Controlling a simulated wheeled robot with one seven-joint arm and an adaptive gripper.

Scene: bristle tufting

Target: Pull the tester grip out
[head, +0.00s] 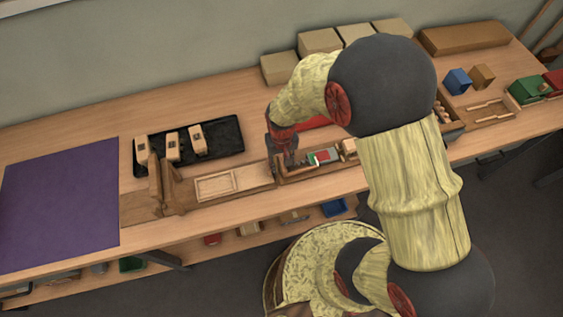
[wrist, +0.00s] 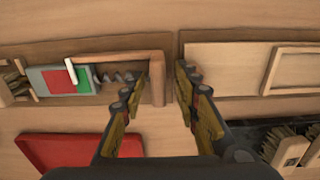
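The tester (head: 321,157) lies in a wooden tray on the bench. In the wrist view it is a grey block (wrist: 40,80) with a red and green scale (wrist: 68,80), a white pointer (wrist: 71,70) over the red and green border, and a spring to its right. The wooden tester grip (wrist: 158,82) is an upright bar at the spring's right end. My gripper (wrist: 164,76) has one finger on each side of this bar. A gap shows between the bar and the right finger; contact on the left is unclear. In the head view my gripper (head: 284,156) hides the grip.
A red tray (wrist: 65,150) lies beside the tester. A black tray (head: 226,130) with several wooden brushes stands to the left. A shallow wooden frame (head: 231,182) adjoins the tester's tray. A purple mat (head: 60,205) covers the bench's left end.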

